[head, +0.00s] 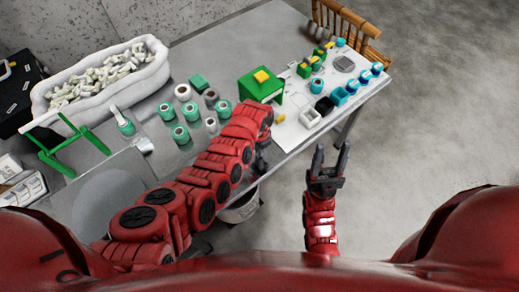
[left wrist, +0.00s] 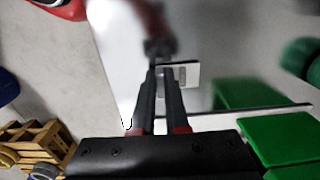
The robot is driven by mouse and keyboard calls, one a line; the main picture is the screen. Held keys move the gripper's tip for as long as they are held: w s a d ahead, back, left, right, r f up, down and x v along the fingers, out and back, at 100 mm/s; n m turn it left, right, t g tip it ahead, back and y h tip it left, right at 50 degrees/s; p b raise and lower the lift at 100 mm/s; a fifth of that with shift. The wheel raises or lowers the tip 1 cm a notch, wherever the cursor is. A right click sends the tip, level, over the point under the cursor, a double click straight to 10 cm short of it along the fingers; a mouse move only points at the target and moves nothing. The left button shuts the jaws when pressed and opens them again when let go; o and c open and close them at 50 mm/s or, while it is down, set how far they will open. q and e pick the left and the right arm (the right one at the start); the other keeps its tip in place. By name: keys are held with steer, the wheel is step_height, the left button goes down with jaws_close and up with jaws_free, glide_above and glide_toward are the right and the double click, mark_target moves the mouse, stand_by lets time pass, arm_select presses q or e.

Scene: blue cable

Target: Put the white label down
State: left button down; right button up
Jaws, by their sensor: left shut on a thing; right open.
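My left gripper (left wrist: 161,70) is shut on the white label (left wrist: 190,70), a small white piece with grey marks that shows at its fingertips in the left wrist view. In the head view my left gripper (head: 261,160) is mostly hidden behind its own red arm, near the table's front edge, and I cannot make out the label there. Whether the label touches the surface behind it cannot be told. My right gripper (head: 328,165) is open and empty, in front of the table and over the floor.
The grey table (head: 225,60) carries a white bin of pale pieces (head: 105,75), several green-and-white spools (head: 180,133), a green box (head: 260,86) and a white board with small parts (head: 295,125). A green stand (head: 65,140) is at left. A wooden chair (head: 345,20) stands behind.

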arm_select(q)
steer(key=shift+f, duration=0.15)
steer(key=c, duration=0.9)
jaws_free()
steer(key=shift+d+r, duration=0.1)
steer(key=shift+r, duration=0.85)
step_height(320, 180, up, 10)
steer(key=shift+r+b, duration=0.2)
steer(key=shift+b, duration=0.65)
